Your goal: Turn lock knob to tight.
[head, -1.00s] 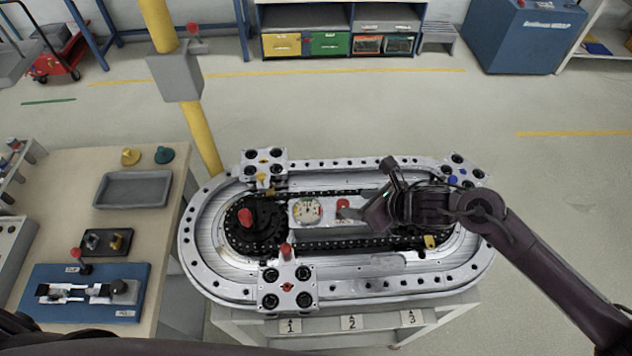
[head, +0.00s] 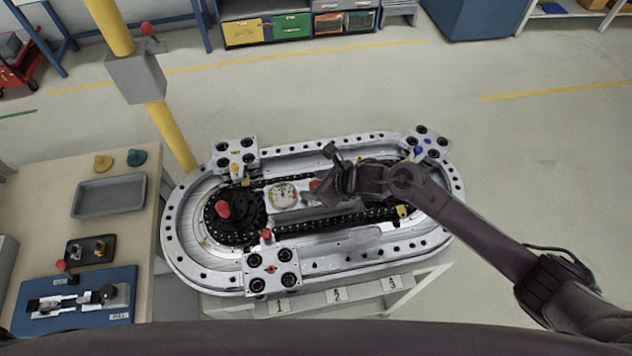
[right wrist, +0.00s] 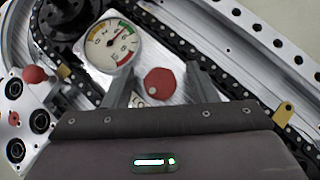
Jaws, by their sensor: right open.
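The red lock knob (right wrist: 159,81) is a faceted disc on the light panel at the track's middle, beside a round dial gauge (right wrist: 110,46) with coloured bands and a needle. In the right wrist view the knob shows between the two spread fingers of my right gripper (right wrist: 160,82). The gripper is open; I cannot tell whether it touches the knob. In the head view the knob (head: 314,185) is partly hidden by my right gripper (head: 322,190), and the gauge (head: 284,195) is just left of it. My left gripper is not in view.
The oval ring track (head: 350,254) carries several plates with black rollers. A red-topped part (head: 223,209) stands on the sprocket at the track's left end. A yellow post (head: 168,135) rises behind. A side table (head: 95,230) holds a grey tray (head: 108,195) and a blue board (head: 78,300).

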